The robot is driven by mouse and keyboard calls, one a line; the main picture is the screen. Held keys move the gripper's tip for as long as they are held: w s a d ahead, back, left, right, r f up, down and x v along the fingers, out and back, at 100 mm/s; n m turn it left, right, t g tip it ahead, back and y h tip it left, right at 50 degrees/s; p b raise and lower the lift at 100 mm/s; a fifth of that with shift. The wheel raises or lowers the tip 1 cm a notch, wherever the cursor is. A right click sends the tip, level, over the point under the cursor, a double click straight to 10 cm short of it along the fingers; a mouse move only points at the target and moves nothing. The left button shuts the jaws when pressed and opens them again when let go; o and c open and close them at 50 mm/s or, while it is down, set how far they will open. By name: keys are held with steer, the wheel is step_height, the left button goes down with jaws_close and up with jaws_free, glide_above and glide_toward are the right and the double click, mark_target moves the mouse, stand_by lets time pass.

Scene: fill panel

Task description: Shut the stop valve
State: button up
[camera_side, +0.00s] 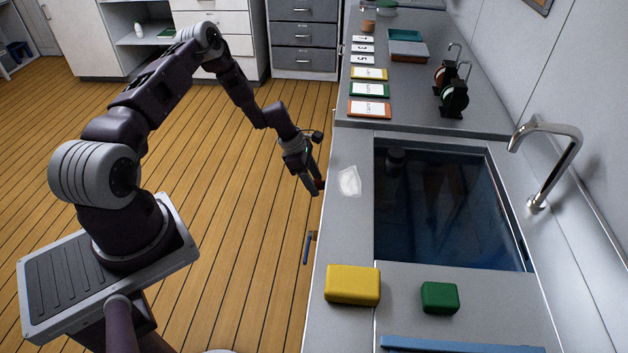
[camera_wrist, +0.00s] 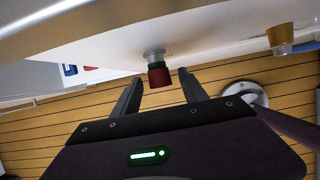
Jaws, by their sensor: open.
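A red round knob (camera_wrist: 159,77) with a dark green ring sits on a short metal stem on the white counter front. In the wrist view it lies between the tips of my gripper (camera_wrist: 160,80), with gaps at both sides. In the side view my gripper (camera_side: 316,188) is beside the counter's front edge, with a bit of red at its tips. The fingers are open and hold nothing. A yellow knob (camera_wrist: 281,36) sits farther right on the same front. A blue lever (camera_side: 306,248) hangs on the counter front in the side view. No label shows which is the stop valve.
The counter holds a dark sink (camera_side: 445,215), a tap (camera_side: 548,160), a crumpled white cloth (camera_side: 349,181), a yellow block (camera_side: 352,285) and a green block (camera_side: 440,297). Cards and trays lie at the back. The wooden floor (camera_side: 235,240) beside the counter is clear.

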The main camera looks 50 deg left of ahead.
jaws_close()
stand_by(0.4)
steer(key=shift+s+d+m+t+y, duration=0.15)
steer(key=shift+t+y, duration=0.4)
steer(key=shift+t, duration=0.05)
steer(key=shift+s+d+m+t+y, duration=0.1)
steer(key=shift+s+m+t+y, duration=0.05)
steer(key=shift+t+y, duration=0.45)
steer(key=shift+s+d+f+m+t+y, duration=0.1)
steer(key=shift+d+m+t+y, duration=0.1)
steer(key=shift+t+y, duration=0.4)
steer(key=shift+s+d+f+m+t+y, duration=0.1)
steer(key=shift+m+t+y, duration=0.1)
steer(key=shift+t+y, duration=0.35)
steer(key=shift+s+f+m+t+y, duration=0.15)
steer(key=shift+m+t+y, duration=0.3)
steer(key=shift+t+y, duration=0.7)
steer(key=shift+w+f+m+t+y, duration=0.15)
steer(key=shift+m+t+y, duration=0.4)
steer(key=shift+t, duration=0.95)
steer(key=shift+s, duration=0.1)
